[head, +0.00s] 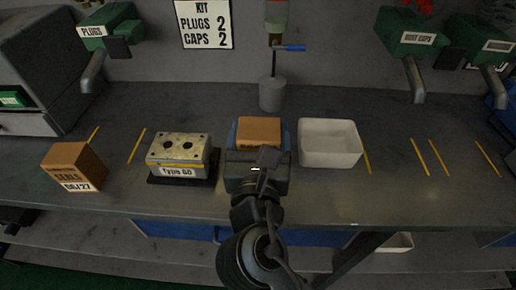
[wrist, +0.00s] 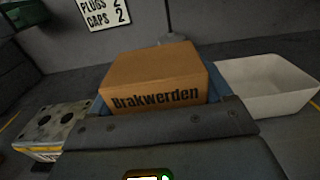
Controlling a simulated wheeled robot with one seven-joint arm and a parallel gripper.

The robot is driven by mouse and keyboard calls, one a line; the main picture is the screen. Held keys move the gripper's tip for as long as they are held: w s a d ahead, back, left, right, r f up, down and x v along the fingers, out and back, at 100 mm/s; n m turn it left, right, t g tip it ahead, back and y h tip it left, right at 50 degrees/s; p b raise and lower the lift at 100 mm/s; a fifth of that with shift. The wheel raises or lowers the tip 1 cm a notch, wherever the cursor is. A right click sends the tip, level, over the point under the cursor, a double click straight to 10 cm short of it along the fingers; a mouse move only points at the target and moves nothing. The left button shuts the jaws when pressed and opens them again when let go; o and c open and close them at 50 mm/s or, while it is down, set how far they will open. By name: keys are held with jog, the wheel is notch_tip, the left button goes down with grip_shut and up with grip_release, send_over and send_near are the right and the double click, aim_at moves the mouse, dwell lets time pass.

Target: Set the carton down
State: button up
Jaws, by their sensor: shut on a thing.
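A brown carton (head: 259,132) sits in front of my gripper (head: 260,140), which is shut on it. In the wrist view the carton (wrist: 155,75) fills the upper middle, with "Brakwerden" printed on the side facing me. Blue surfaces show along its left and right sides; I cannot tell whether they are finger pads or a tray. My gripper's dark body hides the carton's lower front. Its underside is hidden, so I cannot tell whether it touches the bench (head: 330,190).
A white bin (head: 329,155) stands close right of the carton. A valve block (head: 179,148) on a dark base is to the left. A second brown box (head: 75,168), marked "SEALS", stands farther left. A post with a blue handle (head: 272,92) rises behind. The right bench is clear.

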aim_at(258, 150)
jog(key=shift+w+a+f, duration=0.1)
jog(key=shift+w+f, duration=0.05)
jog(key=shift+w, duration=0.05)
jog(key=shift+f+b, duration=0.35)
jog(key=shift+f, duration=1.6)
jog(key=shift+f, duration=0.2)
jog(key=o, duration=1.3)
jog(key=shift+r, duration=0.1)
jog(key=shift+s, duration=0.2)
jog(key=s+b, duration=0.1)
jog(key=s, duration=1)
jog(key=shift+s+a, duration=0.2)
jog(key=shift+s, duration=0.15)
